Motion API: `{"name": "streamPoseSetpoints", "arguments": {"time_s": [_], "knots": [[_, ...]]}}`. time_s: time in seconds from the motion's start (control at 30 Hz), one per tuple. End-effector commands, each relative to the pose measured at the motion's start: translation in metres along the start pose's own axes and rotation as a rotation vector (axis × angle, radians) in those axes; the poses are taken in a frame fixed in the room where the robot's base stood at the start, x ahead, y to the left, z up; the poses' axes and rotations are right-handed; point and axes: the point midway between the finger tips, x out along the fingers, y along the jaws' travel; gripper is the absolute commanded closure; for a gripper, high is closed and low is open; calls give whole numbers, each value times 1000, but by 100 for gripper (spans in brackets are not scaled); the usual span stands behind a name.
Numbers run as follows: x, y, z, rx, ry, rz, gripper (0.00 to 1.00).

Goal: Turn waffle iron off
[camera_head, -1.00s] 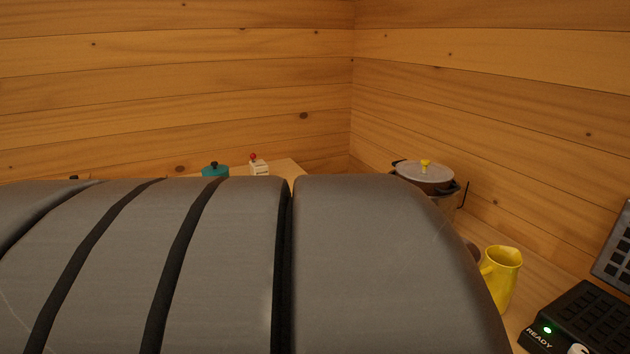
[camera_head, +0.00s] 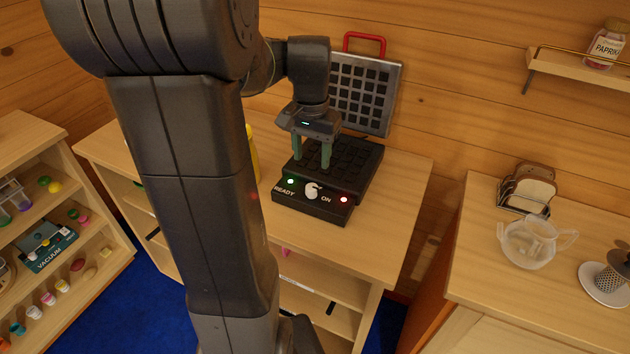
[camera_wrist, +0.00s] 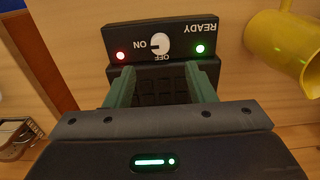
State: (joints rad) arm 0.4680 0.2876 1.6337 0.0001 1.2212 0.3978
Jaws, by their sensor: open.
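The black waffle iron (camera_head: 368,160) stands on the wooden counter with its gridded lid (camera_head: 362,95) raised and a red handle on top. Its front panel carries a white knob (camera_head: 312,190), a lit green READY light (camera_head: 291,181) and a lit red light (camera_head: 344,199) by the word ON. In the wrist view the knob (camera_wrist: 159,44) sits between the ON and OFF labels, its pointer toward ON. My gripper (camera_head: 312,162) is open and empty, its green fingers pointing down over the lower plate behind the knob. The fingers (camera_wrist: 161,88) are apart from the knob.
A yellow pitcher (camera_wrist: 288,45) stands beside the waffle iron, mostly hidden behind my arm in the head view. A toast rack (camera_head: 527,190) and a glass jug (camera_head: 535,242) are on the right counter. Shelves (camera_head: 60,215) of small items stand at left.

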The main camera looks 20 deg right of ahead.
Motion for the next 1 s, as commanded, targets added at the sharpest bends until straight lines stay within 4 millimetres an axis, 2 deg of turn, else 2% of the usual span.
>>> {"name": "streamPoseSetpoints", "arguments": {"time_s": [0.03,0.2,0.43,0.6,0.87,1.0], "knots": [[13,0,1,0,-5,2,50],[49,0,1,-1,-4,2,50],[83,0,1,-2,-3,1,50],[93,0,0,-2,0,0,50],[94,0,0,-2,1,0,50],[94,0,0,-2,1,0,74]]}}
